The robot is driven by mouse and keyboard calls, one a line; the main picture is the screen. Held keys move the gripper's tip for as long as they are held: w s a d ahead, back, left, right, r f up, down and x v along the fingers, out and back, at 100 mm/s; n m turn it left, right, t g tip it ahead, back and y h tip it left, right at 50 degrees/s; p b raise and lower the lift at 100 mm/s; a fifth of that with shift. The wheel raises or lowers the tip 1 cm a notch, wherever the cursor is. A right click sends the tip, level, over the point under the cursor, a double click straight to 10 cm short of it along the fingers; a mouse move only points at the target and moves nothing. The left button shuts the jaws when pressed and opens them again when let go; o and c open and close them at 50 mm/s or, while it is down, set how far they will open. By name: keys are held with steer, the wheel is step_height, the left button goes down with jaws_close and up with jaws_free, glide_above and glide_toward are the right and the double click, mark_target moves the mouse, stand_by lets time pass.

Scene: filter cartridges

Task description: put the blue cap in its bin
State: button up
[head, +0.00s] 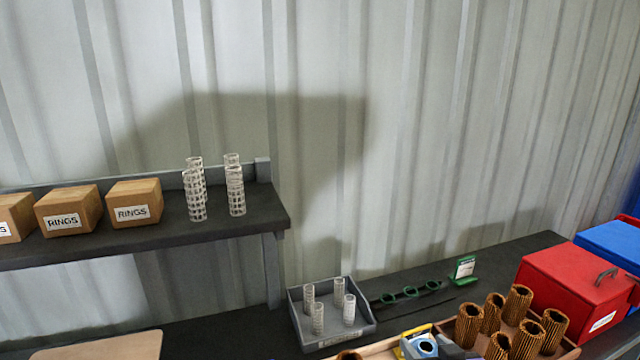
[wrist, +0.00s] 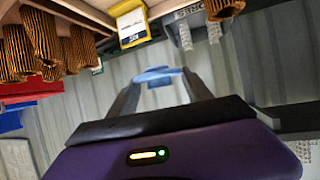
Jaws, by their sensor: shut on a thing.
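The blue cap (wrist: 158,74) is between the two grey fingertips of my gripper (wrist: 160,80) in the wrist view, which shows the bench upside down. My gripper is shut on it and holds it clear of the surfaces around it. In the head view, a blue round piece with a dark centre (head: 426,347), apparently the same cap, shows at the bottom edge. It is in front of a yellow-edged card (head: 404,346), which also shows in the wrist view (wrist: 131,24). I cannot tell which container is the cap's bin.
A tray (head: 568,349) holds several brown pleated cartridges (head: 498,313). A red lidded box (head: 560,278) and a blue box (head: 612,243) stand at the right. A grey bin (head: 300,328) holds white mesh tubes. A shelf (head: 150,240) is at left.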

steer(key=s+a+f, duration=0.1)
steer(key=s+f, duration=1.6)
steer(key=f, duration=0.3)
steer(key=w+r, duration=0.6)
steer(key=r, duration=0.1)
steer(key=w+r, duration=0.6)
steer(key=r, duration=0.1)
steer(key=w+r, duration=0.6)
steer(key=r, duration=0.2)
steer(key=shift+d, duration=0.35)
steer(key=shift+s+a+f+y, duration=0.15)
steer(key=shift+a+f+y, duration=0.1)
steer(key=shift+a+y, duration=0.1)
steer(key=shift+s+a+f+n, duration=0.1)
steer(key=shift+s+f+n, duration=0.2)
steer(key=shift+f, duration=0.2)
steer(key=shift+f, duration=0.1)
step_height(320, 180, down, 19)
steer(key=shift+f+p, duration=0.2)
steer(key=shift+p, duration=0.15)
